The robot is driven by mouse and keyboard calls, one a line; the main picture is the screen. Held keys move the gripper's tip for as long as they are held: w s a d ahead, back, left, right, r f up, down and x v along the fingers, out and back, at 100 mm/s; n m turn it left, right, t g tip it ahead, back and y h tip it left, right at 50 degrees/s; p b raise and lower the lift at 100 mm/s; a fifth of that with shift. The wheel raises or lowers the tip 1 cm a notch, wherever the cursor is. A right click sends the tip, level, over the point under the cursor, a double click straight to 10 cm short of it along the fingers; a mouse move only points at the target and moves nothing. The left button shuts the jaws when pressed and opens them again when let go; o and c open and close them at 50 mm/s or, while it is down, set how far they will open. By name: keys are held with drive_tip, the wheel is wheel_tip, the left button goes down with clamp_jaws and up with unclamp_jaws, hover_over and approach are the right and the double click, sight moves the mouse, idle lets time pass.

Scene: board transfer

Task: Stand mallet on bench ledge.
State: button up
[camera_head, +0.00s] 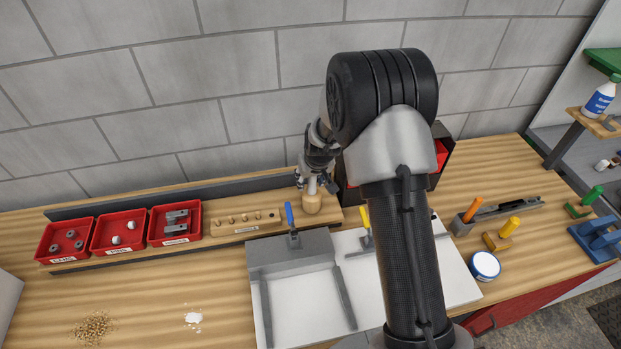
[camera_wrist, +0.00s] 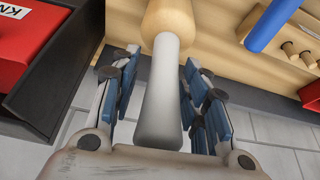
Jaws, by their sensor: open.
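The mallet has a pale wooden head and a grey-white handle. In the head view its head (camera_head: 312,203) rests on the wooden bench ledge (camera_head: 268,197), handle up; it looks upright. In the wrist view the handle (camera_wrist: 165,90) runs between my fingers, with the wooden head (camera_wrist: 172,18) beyond the tips. My gripper (camera_head: 316,182) is at the handle above the head. In the wrist view my gripper (camera_wrist: 158,68) is open, its blue-padded fingers on both sides of the handle with gaps showing.
Red bins (camera_head: 117,230) and a row of small pegs (camera_head: 246,218) share the ledge to the left. A blue-handled tool (camera_head: 290,220) stands close beside the mallet. A dark box (camera_head: 447,140) with red inside is to the right, partly behind my arm. A wall is behind.

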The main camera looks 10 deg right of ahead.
sight(315, 201)
drive_tip(key=shift+r, duration=0.15)
drive_tip(key=shift+r, duration=0.35)
drive_tip(key=s+f+p+v, duration=0.1)
drive_tip(key=s+v, duration=0.2)
drive_tip(key=v, duration=1.1)
drive_tip(key=s+a+f+v, duration=0.1)
drive_tip(key=s+v, duration=0.2)
drive_tip(key=v, duration=1.1)
drive_tip(key=s+r, duration=0.3)
drive_tip(key=s, duration=1.8)
drive_tip(key=shift+r+m, duration=0.15)
drive_tip(key=shift+m, duration=0.25)
drive_tip(key=shift+d, duration=0.1)
